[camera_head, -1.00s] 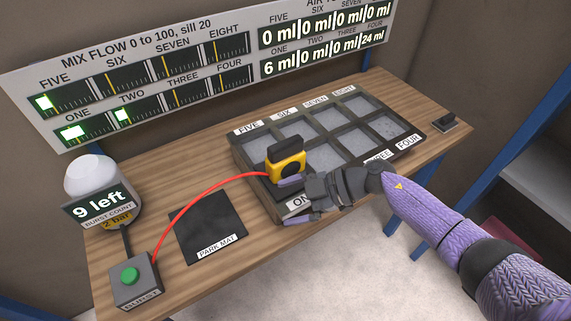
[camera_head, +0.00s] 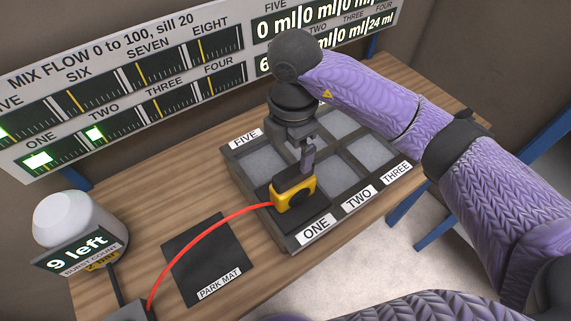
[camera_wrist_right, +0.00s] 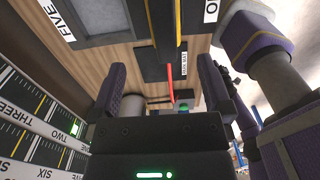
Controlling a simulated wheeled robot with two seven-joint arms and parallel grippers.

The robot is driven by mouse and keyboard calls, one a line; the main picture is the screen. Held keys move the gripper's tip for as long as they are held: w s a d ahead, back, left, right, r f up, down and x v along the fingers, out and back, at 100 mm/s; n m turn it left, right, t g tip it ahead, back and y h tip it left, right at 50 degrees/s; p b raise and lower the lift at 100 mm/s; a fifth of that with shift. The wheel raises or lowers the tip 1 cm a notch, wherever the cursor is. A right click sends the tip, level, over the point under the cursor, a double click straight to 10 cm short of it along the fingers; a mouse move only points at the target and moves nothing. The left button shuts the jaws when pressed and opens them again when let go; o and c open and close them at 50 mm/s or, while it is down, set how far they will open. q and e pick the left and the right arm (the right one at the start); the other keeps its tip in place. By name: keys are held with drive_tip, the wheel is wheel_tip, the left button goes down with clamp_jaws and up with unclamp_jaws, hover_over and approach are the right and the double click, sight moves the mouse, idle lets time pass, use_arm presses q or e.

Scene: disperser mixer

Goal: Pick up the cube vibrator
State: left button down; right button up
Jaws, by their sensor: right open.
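The cube vibrator (camera_head: 294,194) is a yellow block with a black top and a round black spot on its side. It sits upright over the compartment labelled ONE, with a red cable running from it. My right gripper (camera_head: 307,158) is open and close above and behind the vibrator, pointing down. In the right wrist view the two fingers (camera_wrist_right: 162,65) are spread, and the black and yellow vibrator (camera_wrist_right: 165,28) shows between and beyond them. I cannot tell whether a finger touches it. My left gripper is not in view.
The grey compartment tray (camera_head: 290,240) stands on the wooden table. A black park mat (camera_head: 207,255) lies left of it. A white-domed burst counter (camera_head: 68,220) reads 9 left. The red cable (camera_head: 205,227) arches over the mat. A gauge panel (camera_head: 130,95) stands behind.

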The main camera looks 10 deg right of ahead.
sight(293, 179)
drive_tip(key=f, duration=0.6)
drive_tip(key=f+b, duration=0.1)
drive_tip(key=f, duration=0.2)
drive_tip(key=shift+s+d+f, duration=0.2)
drive_tip(key=shift+s+f, duration=0.05)
drive_tip(key=shift+f, duration=0.1)
clamp_jaws()
